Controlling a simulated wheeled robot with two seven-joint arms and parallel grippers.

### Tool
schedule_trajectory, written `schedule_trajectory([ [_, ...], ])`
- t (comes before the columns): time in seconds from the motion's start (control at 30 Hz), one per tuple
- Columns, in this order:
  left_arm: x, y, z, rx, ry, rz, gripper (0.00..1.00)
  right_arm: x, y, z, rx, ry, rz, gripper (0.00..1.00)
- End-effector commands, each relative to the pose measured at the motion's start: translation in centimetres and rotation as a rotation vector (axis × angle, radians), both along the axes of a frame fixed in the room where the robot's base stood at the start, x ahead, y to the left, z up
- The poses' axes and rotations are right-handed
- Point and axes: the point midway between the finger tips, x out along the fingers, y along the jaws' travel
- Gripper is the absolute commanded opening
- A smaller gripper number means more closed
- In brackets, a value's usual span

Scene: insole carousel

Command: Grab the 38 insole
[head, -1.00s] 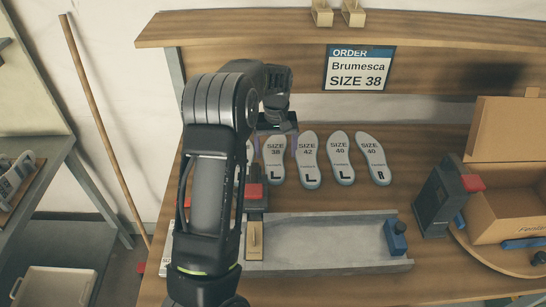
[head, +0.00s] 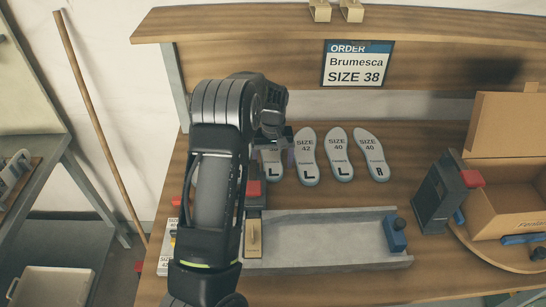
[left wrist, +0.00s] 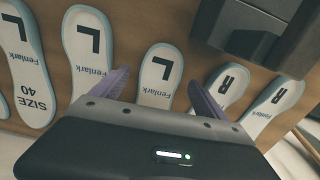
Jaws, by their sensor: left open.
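The size 38 insole (head: 272,171), pale grey with a black L, lies flat on the wooden bench. The gripper hides its upper part in the head view, including most of its number. My left gripper (head: 274,152) is open just above it. In the left wrist view the insole (left wrist: 157,80) lies between the spread purple fingers of the gripper (left wrist: 157,79); its size print is hidden by the gripper body. No grip on it shows. An order sign (head: 357,65) reads Brumesca SIZE 38. My right gripper is not in view.
The size 42 insole (head: 308,157) lies close to the right, then two size 40 insoles (head: 339,157) (head: 371,155). Two R insoles (left wrist: 222,80) (left wrist: 272,104) flank the other side. A grey tray (head: 330,253) is in front, an open carton (head: 505,205) at right.

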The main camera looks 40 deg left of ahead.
Motion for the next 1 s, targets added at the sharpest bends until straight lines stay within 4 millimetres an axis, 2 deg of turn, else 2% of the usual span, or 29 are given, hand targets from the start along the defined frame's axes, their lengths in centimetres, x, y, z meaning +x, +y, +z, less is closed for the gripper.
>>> schedule_trajectory([
  [0.03, -0.02, -0.01, -0.90, -0.001, 0.001, 0.000, 0.84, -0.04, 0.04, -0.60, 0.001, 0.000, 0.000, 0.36],
  [0.1, 0.00, 0.00, -1.12, 0.000, 0.000, 0.000, 0.84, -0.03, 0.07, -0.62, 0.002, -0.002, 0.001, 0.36],
  [0.7, 0.01, 0.01, -0.97, 0.000, 0.000, 0.000, 0.83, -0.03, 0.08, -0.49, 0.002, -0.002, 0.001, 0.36],
  [1.0, 0.01, 0.01, -0.97, 0.000, 0.000, 0.000, 0.59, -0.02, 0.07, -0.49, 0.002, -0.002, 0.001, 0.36],
])
